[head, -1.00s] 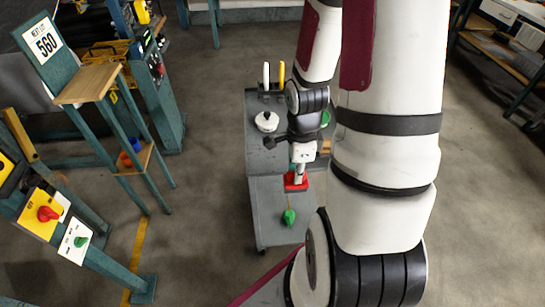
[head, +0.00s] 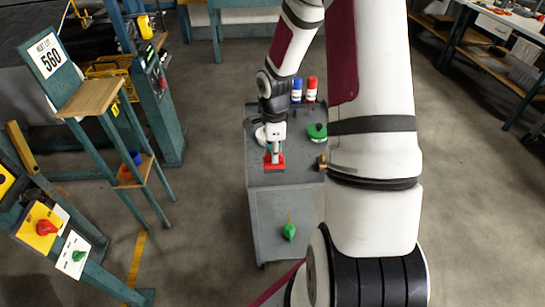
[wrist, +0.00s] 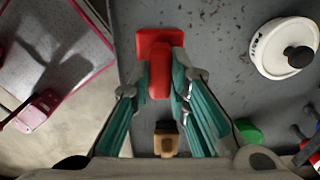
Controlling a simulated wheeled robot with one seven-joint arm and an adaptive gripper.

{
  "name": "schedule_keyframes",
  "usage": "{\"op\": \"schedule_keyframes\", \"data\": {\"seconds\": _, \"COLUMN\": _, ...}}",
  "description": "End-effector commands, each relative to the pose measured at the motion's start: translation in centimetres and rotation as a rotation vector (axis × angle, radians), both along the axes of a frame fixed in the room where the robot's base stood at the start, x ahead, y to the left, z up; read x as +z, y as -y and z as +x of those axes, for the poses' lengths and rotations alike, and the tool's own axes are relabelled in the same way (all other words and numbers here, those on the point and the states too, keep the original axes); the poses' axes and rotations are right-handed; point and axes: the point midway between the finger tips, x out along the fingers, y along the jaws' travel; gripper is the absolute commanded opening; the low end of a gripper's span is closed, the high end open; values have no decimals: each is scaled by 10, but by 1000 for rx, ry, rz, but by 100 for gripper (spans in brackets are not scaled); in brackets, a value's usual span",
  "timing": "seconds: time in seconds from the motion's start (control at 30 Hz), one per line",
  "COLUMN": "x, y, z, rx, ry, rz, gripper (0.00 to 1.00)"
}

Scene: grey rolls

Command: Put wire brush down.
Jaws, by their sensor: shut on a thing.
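The wire brush appears as a red piece with a flat red base and a raised red grip (wrist: 158,45); no bristles show. It also shows in the head view (head: 274,162). My gripper (wrist: 160,80) is shut on its raised grip, with a green-padded finger on each side. My gripper in the head view (head: 274,148) points down over the top of a grey cart (head: 290,178), near its front left. I cannot tell whether the brush touches the cart top.
A white pot with a black knob (wrist: 285,48) stands close by. A green-lidded pot (head: 317,132), a small wooden piece (head: 321,162), a blue bottle (head: 297,90) and a red bottle (head: 312,90) are around it. A green item (head: 289,231) lies on the lower shelf.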

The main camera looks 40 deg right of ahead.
Motion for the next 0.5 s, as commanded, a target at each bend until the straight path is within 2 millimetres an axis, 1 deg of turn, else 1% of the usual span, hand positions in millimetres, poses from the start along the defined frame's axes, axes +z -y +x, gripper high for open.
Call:
{"op": "schedule_keyframes", "data": {"seconds": 0.1, "x": -3, "y": 5, "z": 16, "rx": -3, "ry": 1, "rz": 2, "gripper": 0}}
{"op": "schedule_keyframes", "data": {"seconds": 0.2, "x": -21, "y": 4, "z": 13, "rx": -1, "ry": -2, "rz": 3, "gripper": 0}}
{"op": "schedule_keyframes", "data": {"seconds": 0.3, "x": -30, "y": 3, "z": 13, "rx": -1, "ry": 1, "rz": 1, "gripper": 0}}
{"op": "schedule_keyframes", "data": {"seconds": 0.5, "x": -33, "y": 4, "z": 13, "rx": 0, "ry": 1, "rz": 0, "gripper": 0}}
